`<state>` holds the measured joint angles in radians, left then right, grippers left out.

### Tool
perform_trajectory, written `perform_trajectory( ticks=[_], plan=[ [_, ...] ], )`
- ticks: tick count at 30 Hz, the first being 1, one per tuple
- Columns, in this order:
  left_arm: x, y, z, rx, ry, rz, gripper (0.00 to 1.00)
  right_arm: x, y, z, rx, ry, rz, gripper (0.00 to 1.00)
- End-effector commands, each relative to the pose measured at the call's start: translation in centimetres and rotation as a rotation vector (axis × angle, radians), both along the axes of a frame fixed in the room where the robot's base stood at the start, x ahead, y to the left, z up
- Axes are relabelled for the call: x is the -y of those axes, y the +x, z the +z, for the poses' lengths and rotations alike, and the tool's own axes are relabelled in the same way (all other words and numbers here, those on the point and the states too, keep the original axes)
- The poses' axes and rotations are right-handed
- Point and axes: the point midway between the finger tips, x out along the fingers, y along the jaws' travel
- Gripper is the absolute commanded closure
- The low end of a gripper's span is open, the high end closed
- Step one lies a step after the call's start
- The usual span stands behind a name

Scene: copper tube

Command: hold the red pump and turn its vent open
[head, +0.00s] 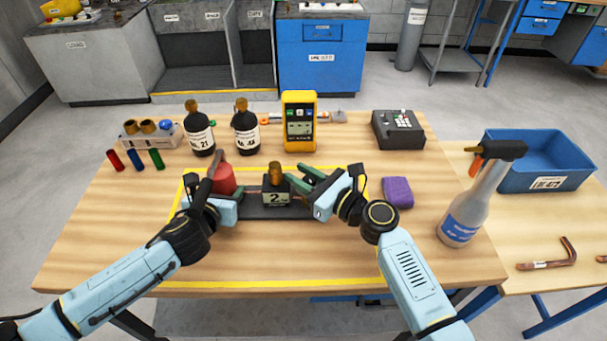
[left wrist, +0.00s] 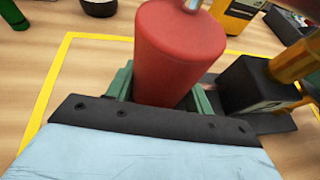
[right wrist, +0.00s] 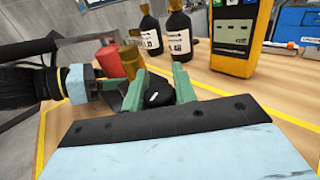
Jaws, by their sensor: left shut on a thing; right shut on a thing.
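The red pump (head: 223,181) has a rounded red body, upright near the dark base plate (head: 270,212). It fills the left wrist view (left wrist: 175,50), between the green fingers of my left gripper (left wrist: 160,92), shut on it. Beside it stands a black block with a pale "2" label (head: 276,198) and a brass cylinder (head: 275,173) on top. My right gripper (head: 298,182) is at the block's right side. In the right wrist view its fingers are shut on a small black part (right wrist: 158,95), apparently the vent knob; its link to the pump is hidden.
Two dark bottles (head: 200,138) and a yellow meter (head: 299,130) stand behind. A purple sponge (head: 397,192) and a spray bottle (head: 468,205) are to the right. A yellow line marks the work area. The table's front strip is clear.

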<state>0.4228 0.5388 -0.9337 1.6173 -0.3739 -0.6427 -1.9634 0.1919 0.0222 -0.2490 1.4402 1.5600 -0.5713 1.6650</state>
Motion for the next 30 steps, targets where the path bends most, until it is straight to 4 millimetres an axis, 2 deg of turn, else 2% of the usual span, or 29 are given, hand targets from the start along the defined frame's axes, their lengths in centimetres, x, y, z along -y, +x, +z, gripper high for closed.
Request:
perform_trajectory(
  ticks=[12, 26, 27, 30],
  plan=[
    [0.14, -0.14, -0.13, -0.003, -0.002, -0.003, 1.00, -0.08, -0.23, -0.15, -0.001, -0.003, 0.168, 0.95],
    [0.15, -0.12, -0.11, -0.002, -0.001, -0.005, 1.00, -0.03, -0.27, -0.17, -0.001, -0.004, 0.181, 0.95],
    [0.15, -0.12, -0.11, -0.002, -0.001, -0.005, 1.00, -0.03, -0.27, -0.17, -0.001, -0.004, 0.181, 0.69],
    [0.15, -0.12, -0.11, -0.002, -0.001, -0.005, 1.00, -0.06, -0.28, -0.13, 0.000, -0.003, 0.181, 0.55]
  ],
)
